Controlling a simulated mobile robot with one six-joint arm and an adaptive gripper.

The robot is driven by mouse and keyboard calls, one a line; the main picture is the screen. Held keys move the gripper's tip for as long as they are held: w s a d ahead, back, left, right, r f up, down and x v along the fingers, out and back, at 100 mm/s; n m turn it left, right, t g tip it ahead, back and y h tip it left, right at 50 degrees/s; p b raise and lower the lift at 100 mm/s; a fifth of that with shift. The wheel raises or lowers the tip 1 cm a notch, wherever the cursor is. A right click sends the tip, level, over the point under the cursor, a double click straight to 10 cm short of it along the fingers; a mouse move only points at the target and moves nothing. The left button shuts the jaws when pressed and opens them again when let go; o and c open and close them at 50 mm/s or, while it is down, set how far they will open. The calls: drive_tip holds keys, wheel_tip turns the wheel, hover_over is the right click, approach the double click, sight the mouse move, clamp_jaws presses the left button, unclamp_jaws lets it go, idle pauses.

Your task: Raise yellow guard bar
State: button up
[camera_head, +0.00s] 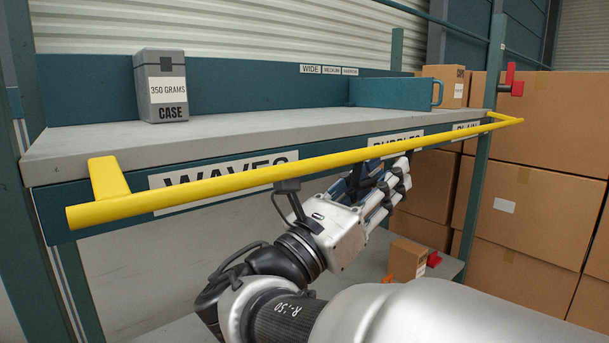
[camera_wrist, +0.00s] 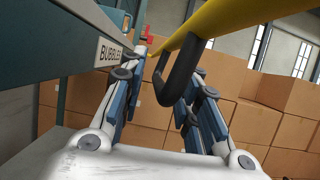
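The yellow guard bar (camera_head: 300,165) runs along the front edge of the shelf at about board height, with bent ends at both sides. In the wrist view the bar (camera_wrist: 222,22) crosses the upper right, and a black hook-shaped handle (camera_wrist: 172,88) hangs from it. My gripper (camera_head: 398,178) is below the bar, near the "BUBBLES" label. In the wrist view my gripper (camera_wrist: 166,50) has its fingers spread, with the black handle between them. I see no clear contact with the handle. In the head view the handle is mostly hidden by the fingers.
The grey shelf top (camera_head: 260,125) carries a grey "350 GRAMS" case (camera_head: 161,88) and a teal box (camera_head: 392,93). A small carton (camera_head: 406,260) stands on the lower shelf. Large cartons (camera_head: 540,190) are stacked at the right. Green posts (camera_head: 488,140) frame the shelf.

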clamp_jaws()
idle(0.6)
